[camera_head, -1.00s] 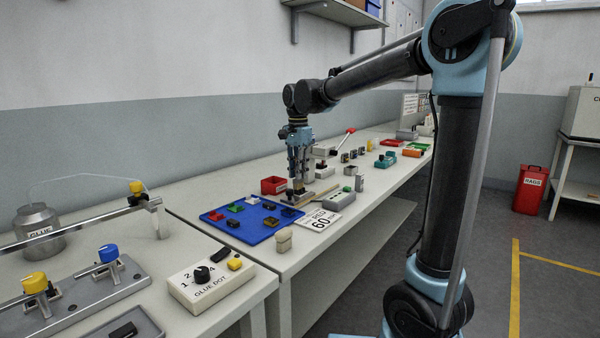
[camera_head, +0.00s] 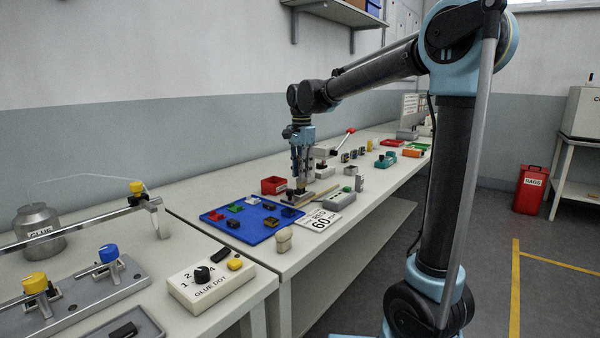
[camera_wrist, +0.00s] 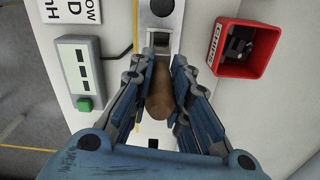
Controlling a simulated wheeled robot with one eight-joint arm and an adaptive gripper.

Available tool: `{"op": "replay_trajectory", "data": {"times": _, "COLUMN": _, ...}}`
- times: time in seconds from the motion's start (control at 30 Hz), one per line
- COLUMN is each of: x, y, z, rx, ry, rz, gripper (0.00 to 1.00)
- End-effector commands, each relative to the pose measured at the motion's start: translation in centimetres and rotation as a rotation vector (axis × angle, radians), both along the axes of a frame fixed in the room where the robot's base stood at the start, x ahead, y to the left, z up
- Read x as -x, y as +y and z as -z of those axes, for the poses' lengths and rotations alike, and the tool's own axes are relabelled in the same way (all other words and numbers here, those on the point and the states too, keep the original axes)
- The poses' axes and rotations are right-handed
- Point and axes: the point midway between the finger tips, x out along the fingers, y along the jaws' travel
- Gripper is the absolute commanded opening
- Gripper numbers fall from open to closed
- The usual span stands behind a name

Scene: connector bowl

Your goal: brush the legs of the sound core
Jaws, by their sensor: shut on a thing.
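My gripper (camera_head: 302,183) is over the near side of the bench, just beyond the blue mat. It also shows in the wrist view (camera_wrist: 160,85), with its fingers shut on a brown round handle (camera_wrist: 160,98), seen nearly end-on. The handle looks like that of a brush, but its far end is hidden. Beyond the fingertips in the wrist view is a grey fixture (camera_wrist: 163,18) with a dark round spot and a small pale slot piece. I cannot make out the sound core or its legs; whether the tool touches anything is hidden.
A red bin (camera_wrist: 240,47) with dark parts stands right of the fingers in the wrist view. A grey box with a green button (camera_wrist: 84,80) is at left. The blue mat (camera_head: 258,235) holds several small coloured parts. A sign marked 60 (camera_head: 319,220) lies beside it.

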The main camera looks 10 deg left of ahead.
Motion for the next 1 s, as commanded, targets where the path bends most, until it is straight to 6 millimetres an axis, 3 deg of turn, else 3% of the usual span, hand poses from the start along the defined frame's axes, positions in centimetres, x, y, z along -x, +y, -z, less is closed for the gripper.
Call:
{"op": "replay_trajectory", "data": {"times": 0.43, "x": -0.2, "y": -0.1, "z": -0.2, "rx": 0.0, "ry": 0.0, "rz": -0.001, "gripper": 0.0}}
{"op": "replay_trajectory", "data": {"times": 1.0, "x": -0.2, "y": -0.1, "z": -4.7, "rx": 0.0, "ry": 0.0, "rz": -0.001, "gripper": 0.0}}
